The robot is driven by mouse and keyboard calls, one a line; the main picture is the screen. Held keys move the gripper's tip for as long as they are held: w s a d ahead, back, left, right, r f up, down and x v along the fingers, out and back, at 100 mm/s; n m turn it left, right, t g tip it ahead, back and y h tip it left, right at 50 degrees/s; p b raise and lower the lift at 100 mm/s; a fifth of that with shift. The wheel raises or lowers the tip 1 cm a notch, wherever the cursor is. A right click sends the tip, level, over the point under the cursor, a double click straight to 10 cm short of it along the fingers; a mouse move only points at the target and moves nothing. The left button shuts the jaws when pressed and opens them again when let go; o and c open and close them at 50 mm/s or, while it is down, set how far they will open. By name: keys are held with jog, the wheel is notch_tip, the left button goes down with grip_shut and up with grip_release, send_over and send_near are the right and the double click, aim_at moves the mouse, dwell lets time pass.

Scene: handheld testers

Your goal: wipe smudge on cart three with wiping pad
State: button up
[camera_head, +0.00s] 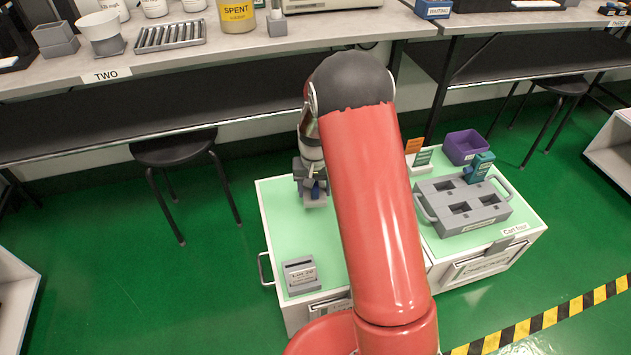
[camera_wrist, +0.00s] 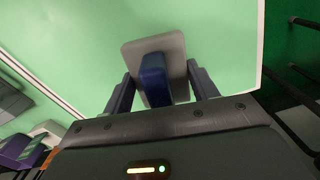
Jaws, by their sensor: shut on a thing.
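My gripper (camera_head: 313,186) points down over the back part of the green-topped left cart (camera_head: 283,238). It is shut on the wiping pad (camera_head: 315,201), which has a grey block and a blue handle. In the wrist view the pad's grey base (camera_wrist: 130,57) shows beyond the fingers, with the blue handle (camera_wrist: 153,78) between them. I cannot tell whether the pad touches the cart top. I see no smudge on the visible green surface; my red arm hides the right part of this cart and most of its front label.
A grey labelled holder (camera_head: 301,274) stands at the left cart's front. The right cart, "Cart four" (camera_head: 514,230), holds a grey tray (camera_head: 447,220), a teal tester (camera_head: 479,168) and a purple bin (camera_head: 465,147). A bench (camera_head: 265,42) and a black stool (camera_head: 173,149) stand behind.

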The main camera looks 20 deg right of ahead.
jog(key=shift+r+p, duration=1.05)
jog(key=shift+r, duration=0.95)
